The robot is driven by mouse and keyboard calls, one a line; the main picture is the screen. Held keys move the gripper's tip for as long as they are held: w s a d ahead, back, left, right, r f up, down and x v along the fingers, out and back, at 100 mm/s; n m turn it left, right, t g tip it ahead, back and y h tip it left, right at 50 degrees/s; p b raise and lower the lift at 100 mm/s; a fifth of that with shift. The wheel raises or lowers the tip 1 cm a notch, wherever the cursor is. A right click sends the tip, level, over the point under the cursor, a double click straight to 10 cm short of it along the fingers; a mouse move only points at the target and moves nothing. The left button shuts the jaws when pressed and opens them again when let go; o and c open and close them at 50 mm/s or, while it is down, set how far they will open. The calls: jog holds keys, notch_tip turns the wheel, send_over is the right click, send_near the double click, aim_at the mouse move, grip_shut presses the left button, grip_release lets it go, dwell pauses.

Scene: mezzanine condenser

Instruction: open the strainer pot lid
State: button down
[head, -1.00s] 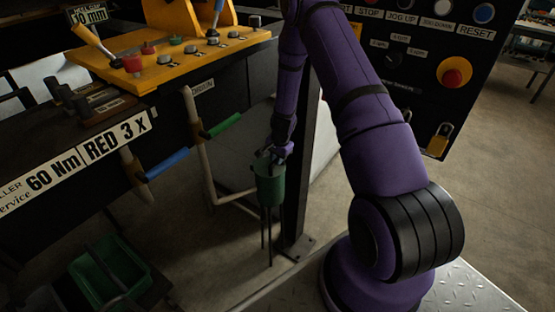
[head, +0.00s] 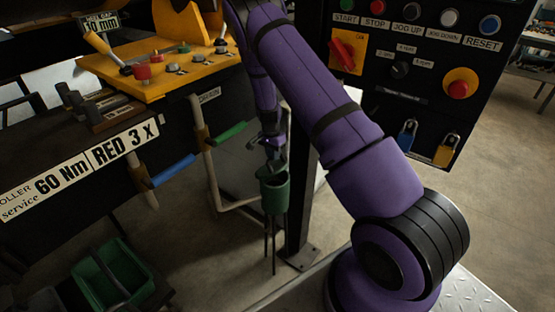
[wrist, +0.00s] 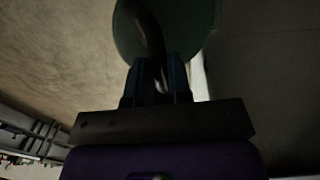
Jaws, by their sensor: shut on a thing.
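The strainer pot (head: 275,195) is a green cylinder on thin dark legs, standing beside the dark post in the head view. Its green lid (head: 278,164) shows tilted up above the rim. My gripper (head: 270,146) is just above the lid. In the wrist view, my gripper (wrist: 156,82) is shut on the lid's curved dark handle (wrist: 150,35), with the round green lid (wrist: 190,22) beyond it. The inside of the pot and any hinge are too dark and small to make out.
A dark post (head: 300,190) stands close to the right of the pot. Pipes with a green-sleeved lever (head: 228,133) and a blue-sleeved lever (head: 172,170) are to the left. A green crate (head: 110,275) is at the lower left. A control panel (head: 420,85) hangs at the right.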

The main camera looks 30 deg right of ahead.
jog(key=w+a+r, duration=0.1)
jog(key=w+a, duration=0.1)
jog(key=w, duration=0.5)
jog(key=shift+a+r, duration=0.15)
jog(key=shift+a, duration=0.25)
jog(key=c, duration=1.1)
grip_release()
jog(key=shift+w, duration=0.1)
jog(key=shift+o, duration=0.2)
